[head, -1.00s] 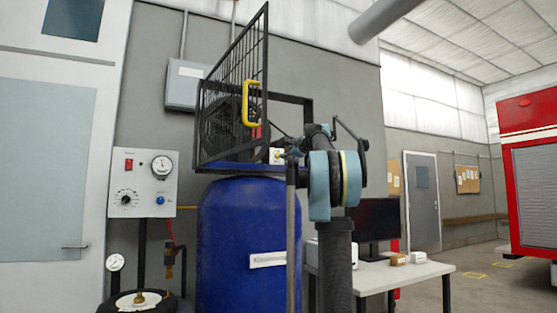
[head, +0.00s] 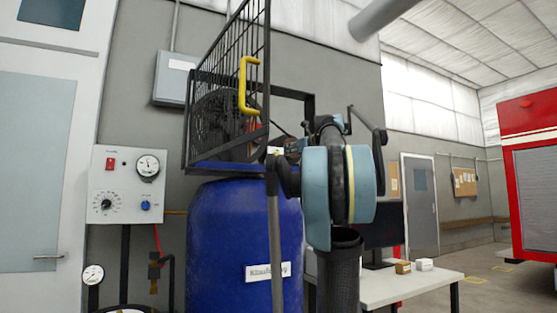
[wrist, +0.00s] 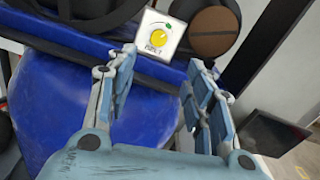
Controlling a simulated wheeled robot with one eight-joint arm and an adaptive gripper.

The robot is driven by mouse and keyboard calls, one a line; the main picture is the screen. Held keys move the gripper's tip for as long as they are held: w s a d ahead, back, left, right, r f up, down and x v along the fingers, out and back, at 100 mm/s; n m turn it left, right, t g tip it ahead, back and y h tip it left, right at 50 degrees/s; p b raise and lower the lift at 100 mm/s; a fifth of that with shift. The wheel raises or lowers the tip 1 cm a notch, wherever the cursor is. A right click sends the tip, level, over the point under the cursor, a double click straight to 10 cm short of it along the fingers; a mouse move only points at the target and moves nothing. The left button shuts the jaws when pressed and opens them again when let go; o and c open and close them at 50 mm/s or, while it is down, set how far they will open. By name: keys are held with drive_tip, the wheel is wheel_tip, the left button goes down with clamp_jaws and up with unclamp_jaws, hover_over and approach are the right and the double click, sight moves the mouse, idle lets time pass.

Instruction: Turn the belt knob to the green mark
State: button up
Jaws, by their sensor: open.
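A yellow knob (wrist: 157,43) sits on a small white panel (wrist: 145,50) in the wrist view, with small lettering below it. A green mark (wrist: 171,24) shows at the knob's upper right. I cannot tell which way the knob points. My gripper (wrist: 163,65) is open and empty, its two fingers spread below and to either side of the panel, apart from the knob in the picture. In the head view the arm mostly hides the panel and the gripper.
A blue tank (head: 235,240) stands under a black-framed fan cage (head: 225,100) with a yellow handle (head: 249,85). A grey control box (head: 130,184) with a black dial and gauge is at left. A table (head: 400,285) with a monitor (head: 383,225) stands at right.

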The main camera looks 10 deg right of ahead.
sight(277, 155)
drive_tip(key=x, duration=1.4)
drive_tip(key=shift+w+a, duration=0.3)
drive_tip(key=shift+w, duration=0.05)
drive_tip(key=c, duration=1.1)
